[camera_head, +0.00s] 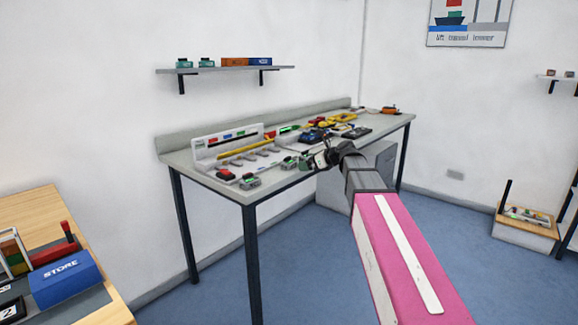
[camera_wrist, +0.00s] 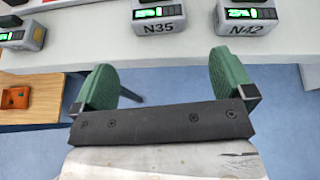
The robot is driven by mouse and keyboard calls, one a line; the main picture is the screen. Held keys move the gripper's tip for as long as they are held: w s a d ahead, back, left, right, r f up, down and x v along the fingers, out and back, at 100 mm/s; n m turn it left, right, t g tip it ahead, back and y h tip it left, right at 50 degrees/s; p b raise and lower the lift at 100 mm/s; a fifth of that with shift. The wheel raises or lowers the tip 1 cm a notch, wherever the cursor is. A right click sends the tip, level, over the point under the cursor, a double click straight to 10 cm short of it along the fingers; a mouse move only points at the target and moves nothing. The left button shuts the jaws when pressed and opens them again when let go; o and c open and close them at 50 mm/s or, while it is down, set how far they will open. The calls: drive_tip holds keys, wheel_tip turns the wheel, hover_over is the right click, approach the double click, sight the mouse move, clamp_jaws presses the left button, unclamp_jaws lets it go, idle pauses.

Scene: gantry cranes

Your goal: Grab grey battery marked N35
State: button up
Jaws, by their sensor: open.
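The grey battery marked N35 (camera_wrist: 158,20) stands at the bench's front edge, at the top middle of the wrist view, with a green lit display. A similar grey battery marked N42 (camera_wrist: 246,20) stands just right of it. Another grey battery (camera_wrist: 20,33) is at the upper left, its marking unclear. My gripper (camera_wrist: 163,66) is open and empty, its two green fingers apart and pointing toward the bench edge, short of N35. In the head view my gripper (camera_head: 318,160) is by the bench's front edge; markings are too small to read there.
The grey bench (camera_head: 225,187) also holds a white panel (camera_head: 228,142), a red-topped item (camera_head: 225,175) and several tools farther right. A wooden table with a blue STORE box (camera_head: 66,280) is at lower left. Blue floor is open before the bench.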

sight(290, 161)
drive_tip(key=shift+m+y, duration=0.3)
drive_tip(key=shift+m, duration=0.1)
drive_tip(key=w+a, duration=0.2)
drive_tip(key=a, duration=0.1)
drive_tip(key=w+a, duration=0.1)
drive_tip(key=shift+w+a+f, duration=0.25)
drive_tip(key=shift+w, duration=0.05)
drive_tip(key=shift+x, duration=2.7)
drive_tip(key=shift+s+t, duration=0.15)
drive_tip(key=shift+t, duration=0.15)
drive_tip(key=shift+c, duration=0.3)
drive_tip(key=shift+r, duration=0.1)
drive_tip(key=c, duration=1)
